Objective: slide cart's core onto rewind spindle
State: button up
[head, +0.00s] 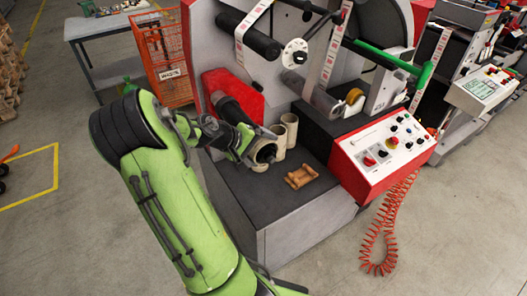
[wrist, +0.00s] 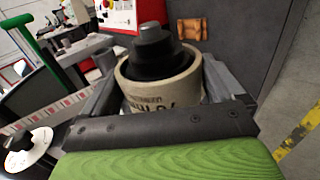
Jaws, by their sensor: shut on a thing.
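My gripper (head: 262,152) is shut on a beige cardboard core (head: 254,149), with a jaw on either side of it in the wrist view. That core (wrist: 160,93) has dark printing on its side. A black stepped spindle (wrist: 158,57) with a grey tip shows in the core's mouth, and the core appears to be around it; how far along it sits is hidden. Two other beige cores (head: 279,143) (head: 290,127) stand upright behind my gripper.
A brown cradle (head: 301,177) lies on the dark deck (head: 262,195). The red-edged control panel (head: 384,148) stands to the right, with a coiled red hose (head: 378,240) below. An orange mesh bin (head: 166,62) stands behind. Floor at the front right is mostly clear.

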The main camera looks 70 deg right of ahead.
aim_at(226, 113)
jog(key=shift+w+d, duration=0.4)
jog(key=shift+w, duration=0.1)
jog(key=shift+c, duration=0.7)
jog(key=shift+w+d+r+p, duration=0.1)
jog(key=shift+w+d+p, duration=1)
jog(key=shift+w+d, duration=0.65)
jog(key=shift+w+d+f+p, duration=0.1)
jog(key=shift+w+d+p, duration=1.05)
jog(key=shift+w+d, duration=0.65)
jog(key=shift+w+d+r+p, duration=0.1)
jog(key=shift+w+d+p, duration=1.15)
jog(key=shift+w, duration=0.8)
jog(key=shift+w+d, duration=1.1)
jog(key=shift+d, duration=0.05)
jog(key=shift+c, duration=0.6)
jog(key=shift+w, duration=0.1)
jog(key=o, duration=0.9)
jog(key=shift+v, duration=3.4)
